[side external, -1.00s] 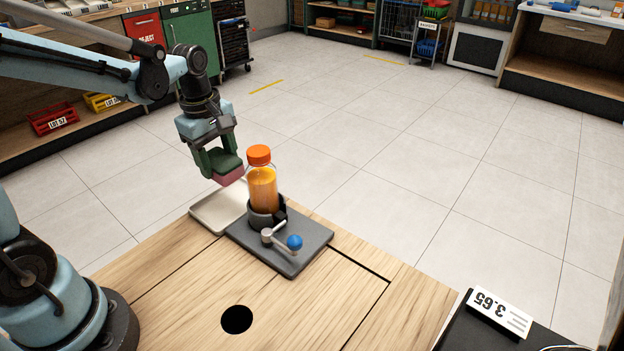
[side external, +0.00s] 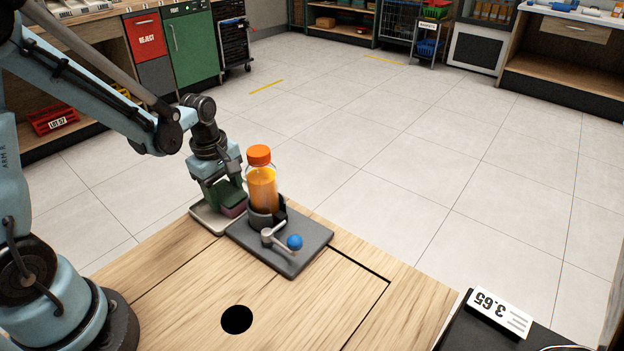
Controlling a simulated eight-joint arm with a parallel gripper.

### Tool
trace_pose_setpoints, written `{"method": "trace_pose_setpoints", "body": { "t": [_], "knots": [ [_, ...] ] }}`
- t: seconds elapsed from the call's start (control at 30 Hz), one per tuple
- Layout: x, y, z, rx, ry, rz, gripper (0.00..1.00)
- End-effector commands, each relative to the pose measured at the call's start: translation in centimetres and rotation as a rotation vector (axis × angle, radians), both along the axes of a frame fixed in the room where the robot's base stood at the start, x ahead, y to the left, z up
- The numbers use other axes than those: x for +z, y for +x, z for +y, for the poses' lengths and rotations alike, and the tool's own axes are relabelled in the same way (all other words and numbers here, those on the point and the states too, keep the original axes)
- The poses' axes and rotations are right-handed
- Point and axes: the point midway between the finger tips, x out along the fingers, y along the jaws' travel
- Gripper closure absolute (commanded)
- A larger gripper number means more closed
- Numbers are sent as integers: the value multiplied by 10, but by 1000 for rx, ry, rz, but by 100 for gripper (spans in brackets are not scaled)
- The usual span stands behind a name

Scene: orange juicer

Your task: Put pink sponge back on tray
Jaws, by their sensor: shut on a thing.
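The pink sponge (side external: 234,210) is low over the tray (side external: 206,221), close to its surface; I cannot tell whether it touches. My gripper (side external: 230,203) has green jaws and is shut on the sponge, pointing down. The tray is shallow and pale, at the far left corner of the wooden table. My gripper and the sponge hide much of it.
A clear bottle of orange juice (side external: 262,188) with an orange cap stands in a dark holder on a grey plate (side external: 291,262), close to the right of my gripper. A blue-knobbed crank (side external: 294,242) is in front. The wooden tabletop (side external: 300,310) has a round hole (side external: 237,319).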

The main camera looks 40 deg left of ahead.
Motion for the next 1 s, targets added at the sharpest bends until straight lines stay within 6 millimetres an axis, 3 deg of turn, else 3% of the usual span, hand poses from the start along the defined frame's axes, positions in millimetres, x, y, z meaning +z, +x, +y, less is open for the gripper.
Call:
{"method": "trace_pose_setpoints", "body": {
  "t": [0.17,0.2,0.33,0.73,1.0],
  "knots": [
    [-1,0,0,0,0,0,92],
    [-1,0,0,0,0,0,41],
    [-1,0,0,0,0,0,22],
    [3,0,0,0,0,0,19],
    [35,-4,0,0,0,0,19]
  ]
}}
